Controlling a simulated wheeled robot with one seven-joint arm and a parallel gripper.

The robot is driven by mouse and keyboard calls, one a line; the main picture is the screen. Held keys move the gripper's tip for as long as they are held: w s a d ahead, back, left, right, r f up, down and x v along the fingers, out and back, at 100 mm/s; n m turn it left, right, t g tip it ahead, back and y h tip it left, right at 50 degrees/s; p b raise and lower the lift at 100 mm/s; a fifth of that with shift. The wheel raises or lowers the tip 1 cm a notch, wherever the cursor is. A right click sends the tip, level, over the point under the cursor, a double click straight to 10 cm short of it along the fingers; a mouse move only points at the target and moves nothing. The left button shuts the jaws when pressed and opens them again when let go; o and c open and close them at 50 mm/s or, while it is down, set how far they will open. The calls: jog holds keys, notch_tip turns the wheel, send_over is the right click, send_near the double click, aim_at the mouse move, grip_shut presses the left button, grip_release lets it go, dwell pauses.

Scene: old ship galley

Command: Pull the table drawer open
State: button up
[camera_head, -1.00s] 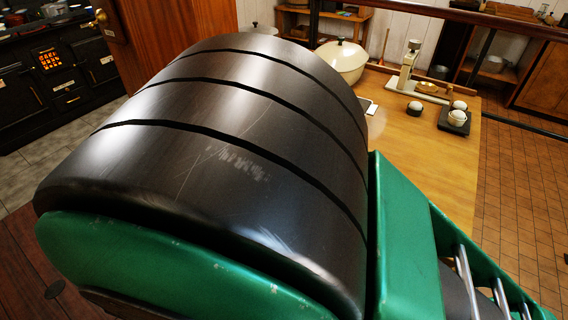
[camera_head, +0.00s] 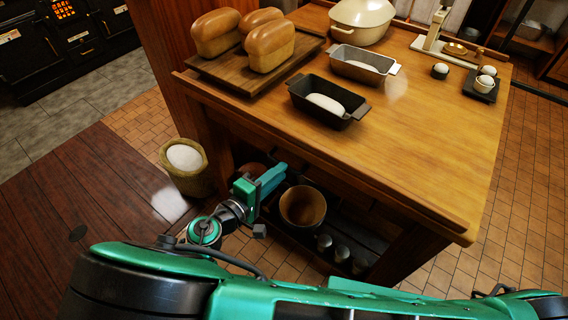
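The wooden table (camera_head: 400,110) fills the middle and right of the head view. Its drawer front cannot be made out; the overhanging tabletop edge and the shadow beneath it hide that side. My gripper (camera_head: 266,184), green and black, is low at the table's near side, below the tabletop edge and to the left of a round brown pot. Its fingertips are small and partly lost in shadow, so I cannot tell their opening or whether they touch the table.
Bread loaves stand on a wooden board (camera_head: 225,72). A dark loaf pan (camera_head: 345,120), a grey pan (camera_head: 340,60) and a cream pot (camera_head: 362,20) are on the tabletop. A sack (camera_head: 190,182) stands left of the table. The brown pot (camera_head: 303,208) and small vessels occupy the lower shelf.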

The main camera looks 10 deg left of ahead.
jog(key=shift+x, duration=2.35)
